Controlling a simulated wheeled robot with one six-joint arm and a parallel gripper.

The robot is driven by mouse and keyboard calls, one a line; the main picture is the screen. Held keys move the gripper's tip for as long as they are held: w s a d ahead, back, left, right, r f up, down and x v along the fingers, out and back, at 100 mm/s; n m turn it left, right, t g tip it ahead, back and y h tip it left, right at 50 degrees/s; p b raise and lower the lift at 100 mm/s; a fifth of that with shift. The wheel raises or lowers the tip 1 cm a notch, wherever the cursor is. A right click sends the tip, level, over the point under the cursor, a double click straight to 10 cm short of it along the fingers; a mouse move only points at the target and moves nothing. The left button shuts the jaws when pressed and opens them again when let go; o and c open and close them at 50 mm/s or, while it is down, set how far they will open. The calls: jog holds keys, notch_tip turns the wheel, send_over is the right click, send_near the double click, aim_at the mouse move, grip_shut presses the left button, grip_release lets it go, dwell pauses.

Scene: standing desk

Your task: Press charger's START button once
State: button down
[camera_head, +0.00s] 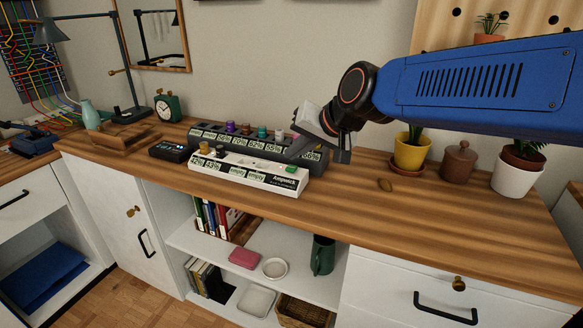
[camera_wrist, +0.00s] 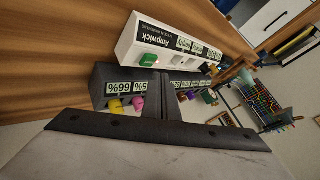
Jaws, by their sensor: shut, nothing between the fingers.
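The white charger (camera_head: 226,172), marked Ampwick, lies along the desk's front half with several small displays. Its green button (camera_head: 291,169) is at the right end of its top. In the wrist view the white charger (camera_wrist: 150,36) and green button (camera_wrist: 149,59) show beyond my fingertips. My gripper (camera_head: 292,155) is shut and empty, tilted down just behind and above the button end of the charger. In the wrist view my gripper (camera_wrist: 156,82) points toward the chargers and covers part of the dark one. I cannot tell the exact gap; the button is in clear view.
A dark charger (camera_head: 193,144) holding several coloured cells stands right behind the white one. A small black box (camera_head: 168,152) is to the left. A yellow plant pot (camera_head: 409,152), a brown jar (camera_head: 458,163) and a white pot stand right.

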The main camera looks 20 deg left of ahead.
aim_at(295, 169)
jog(key=shift+r, duration=2.2)
